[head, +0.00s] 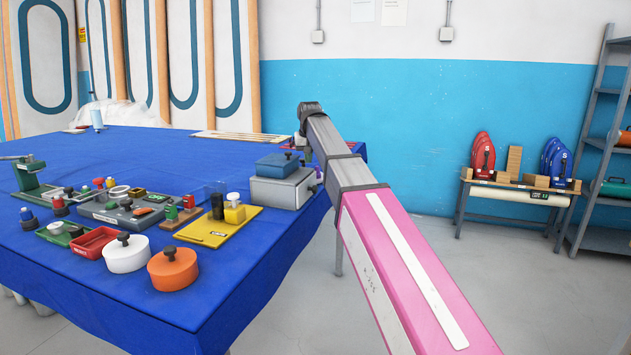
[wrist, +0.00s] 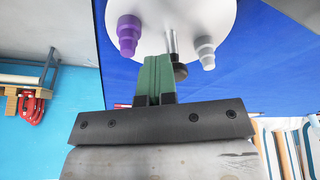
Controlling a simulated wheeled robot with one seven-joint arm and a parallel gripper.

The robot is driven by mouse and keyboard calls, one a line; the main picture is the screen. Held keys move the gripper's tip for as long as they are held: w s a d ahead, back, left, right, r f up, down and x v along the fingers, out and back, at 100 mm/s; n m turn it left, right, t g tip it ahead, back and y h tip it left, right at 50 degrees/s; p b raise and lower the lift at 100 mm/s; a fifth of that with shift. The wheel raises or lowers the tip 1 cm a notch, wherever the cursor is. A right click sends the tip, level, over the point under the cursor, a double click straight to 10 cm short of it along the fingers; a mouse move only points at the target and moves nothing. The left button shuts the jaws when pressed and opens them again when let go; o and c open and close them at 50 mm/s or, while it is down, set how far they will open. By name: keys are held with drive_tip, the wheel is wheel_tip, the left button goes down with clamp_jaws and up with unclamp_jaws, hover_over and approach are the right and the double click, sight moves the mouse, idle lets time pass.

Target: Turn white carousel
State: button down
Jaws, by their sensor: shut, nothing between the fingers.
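A white round disc (wrist: 200,18), which looks like the white carousel, shows at the top of the wrist view. It bears a purple nozzle-like piece (wrist: 128,36) and a grey one (wrist: 205,52). A metal rod with a black knob (wrist: 180,72) shows between them. My gripper (wrist: 155,62) has its green fingers shut with nothing between them. The fingertips are close to the disc and left of the black knob; I cannot tell whether they touch. In the head view my arm and a grey box hide most of this spot; a small purple bit (head: 318,173) shows there.
A grey box (head: 283,187) with a blue top stands at the table edge by my arm. A white pot (head: 126,256), an orange pot (head: 173,270) and a yellow plate (head: 218,227) are at the near side. The blue tablecloth (head: 170,150) is bare farther back.

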drive_tip(key=shift+s+a+f, duration=0.25)
drive_tip(key=shift+s+f, duration=0.05)
drive_tip(key=shift+f, duration=0.15)
drive_tip(key=shift+s+a, duration=0.2)
drive_tip(key=shift+a, duration=0.95)
drive_tip(key=shift+w+r, duration=0.1)
drive_tip(key=shift+w, duration=0.1)
drive_tip(key=shift+s, duration=0.35)
